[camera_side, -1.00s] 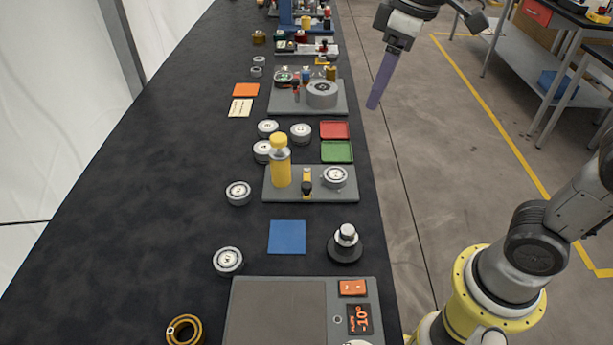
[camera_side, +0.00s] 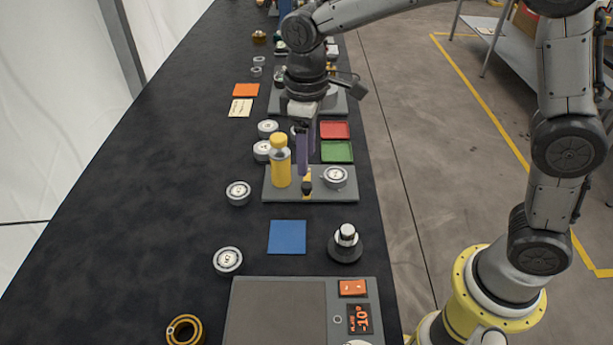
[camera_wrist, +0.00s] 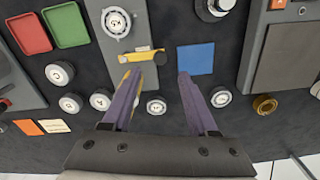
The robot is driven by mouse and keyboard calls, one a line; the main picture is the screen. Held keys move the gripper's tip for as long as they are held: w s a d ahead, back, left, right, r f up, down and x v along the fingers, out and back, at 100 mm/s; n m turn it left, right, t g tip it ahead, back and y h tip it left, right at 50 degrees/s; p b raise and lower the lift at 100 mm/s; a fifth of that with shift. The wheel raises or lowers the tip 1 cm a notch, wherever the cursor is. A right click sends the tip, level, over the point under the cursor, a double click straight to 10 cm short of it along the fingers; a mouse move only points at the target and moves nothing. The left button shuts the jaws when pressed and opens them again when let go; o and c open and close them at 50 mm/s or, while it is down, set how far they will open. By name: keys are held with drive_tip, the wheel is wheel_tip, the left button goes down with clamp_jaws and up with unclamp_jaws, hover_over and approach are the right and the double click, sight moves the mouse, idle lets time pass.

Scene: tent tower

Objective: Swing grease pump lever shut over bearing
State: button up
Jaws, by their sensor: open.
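The grease pump (camera_side: 281,165) is a yellow-capped yellow bottle standing upright on a grey plate (camera_side: 328,193). Its short yellow lever (camera_side: 307,177) with a black knob stands between the bottle and the pale round bearing (camera_side: 336,175). In the wrist view the lever (camera_wrist: 143,57) lies across the plate, beside the bearing (camera_wrist: 116,21) and not over it. My gripper (camera_side: 304,172) has purple fingers and hangs just above the lever in the side view. In the wrist view my gripper (camera_wrist: 159,75) is open and empty, and its left finger hides most of the bottle.
Red (camera_side: 334,130) and green (camera_side: 337,152) trays lie behind the plate. Several loose bearings stand to its left, such as one bearing (camera_side: 238,193). A blue mat (camera_side: 287,237), a black stand (camera_side: 346,245) and a scale (camera_side: 275,312) are in front. The left of the table is clear.

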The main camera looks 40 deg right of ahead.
sight(306, 184)
wheel_tip(306, 184, down, 7)
drive_tip(key=shift+r, duration=0.15)
clamp_jaws()
idle(0.5)
idle(1.0)
